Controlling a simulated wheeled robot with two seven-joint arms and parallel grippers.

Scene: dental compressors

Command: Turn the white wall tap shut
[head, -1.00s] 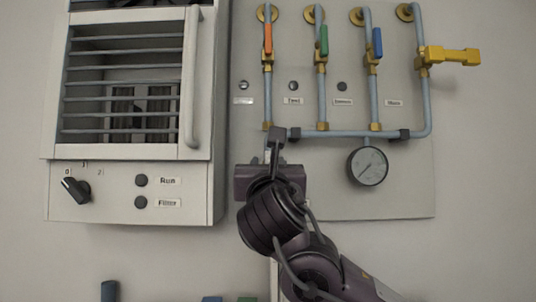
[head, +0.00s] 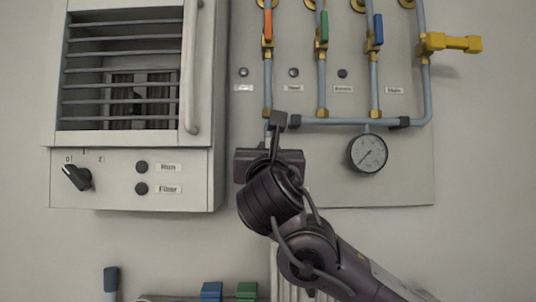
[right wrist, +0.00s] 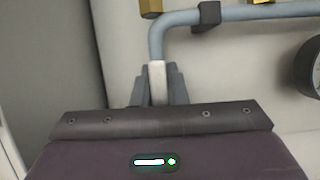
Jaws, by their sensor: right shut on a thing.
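A white piece (right wrist: 157,80), which appears to be the white tap's handle, stands upright below the bent left end of the blue-grey pipe (right wrist: 235,14) in the right wrist view. My right gripper (right wrist: 158,88) is shut on it, one finger on each side. In the head view my right gripper (head: 270,163) is in front of the wall, just below the left end of the horizontal pipe (head: 335,122). It hides the white tap there. My left gripper is not in view.
Orange (head: 268,24), green (head: 324,28) and blue (head: 378,30) levers lie along their pipes; a yellow handle (head: 453,42) sticks out sideways. A gauge (head: 367,153) hangs to the gripper's right. A white cabinet (head: 125,179) with a knob (head: 76,177) is at left.

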